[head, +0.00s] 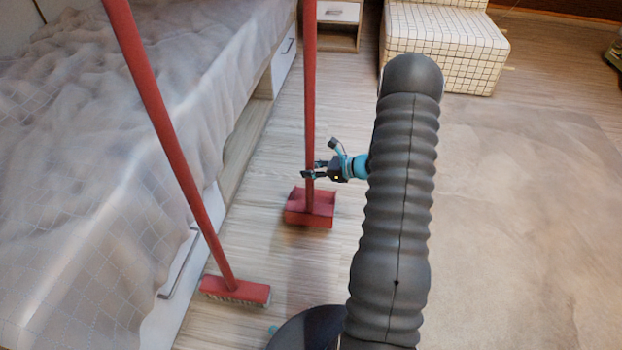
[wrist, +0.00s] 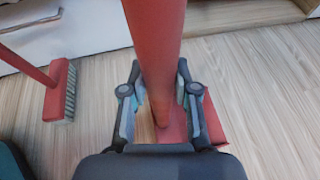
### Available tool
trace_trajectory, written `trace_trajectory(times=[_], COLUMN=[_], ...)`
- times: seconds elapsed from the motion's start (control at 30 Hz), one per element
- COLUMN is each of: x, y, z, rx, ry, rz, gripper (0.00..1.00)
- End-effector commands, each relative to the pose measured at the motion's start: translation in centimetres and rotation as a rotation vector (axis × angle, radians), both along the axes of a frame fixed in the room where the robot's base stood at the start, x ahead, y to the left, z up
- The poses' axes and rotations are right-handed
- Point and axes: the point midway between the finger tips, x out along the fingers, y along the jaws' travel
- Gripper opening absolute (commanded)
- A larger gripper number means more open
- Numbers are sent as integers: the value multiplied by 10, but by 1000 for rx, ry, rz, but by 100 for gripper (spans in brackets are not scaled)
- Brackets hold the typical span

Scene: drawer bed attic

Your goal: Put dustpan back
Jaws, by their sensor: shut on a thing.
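The red dustpan (head: 316,208) has a long red upright handle (head: 310,90) and a flat pan at or just above the wooden floor; I cannot tell which. My gripper (head: 309,174) is shut on the handle, a little above the pan. In the wrist view the handle (wrist: 157,45) runs between the two fingers of my gripper (wrist: 164,115), with part of the red pan (wrist: 213,122) showing behind them.
A red broom (head: 236,290) leans toward the bed (head: 130,120) at the left, its bristles near the floor. A drawer cabinet (head: 338,12) and a checked seat (head: 440,45) stand at the back. A pale rug (head: 530,210) and open floor lie to the right.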

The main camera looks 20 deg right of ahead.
Motion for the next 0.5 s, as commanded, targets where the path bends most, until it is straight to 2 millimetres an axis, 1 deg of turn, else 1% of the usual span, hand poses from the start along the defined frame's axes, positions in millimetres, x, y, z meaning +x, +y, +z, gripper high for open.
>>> trace_trajectory(times=[0.2, 0.3, 0.5], x=[0, 0, 0], y=[0, 0, 0], z=[-28, -37, -37], rx=[2, 0, -1], ry=[2, 0, -2], rz=[0, 0, 1], gripper=[0, 0, 0])
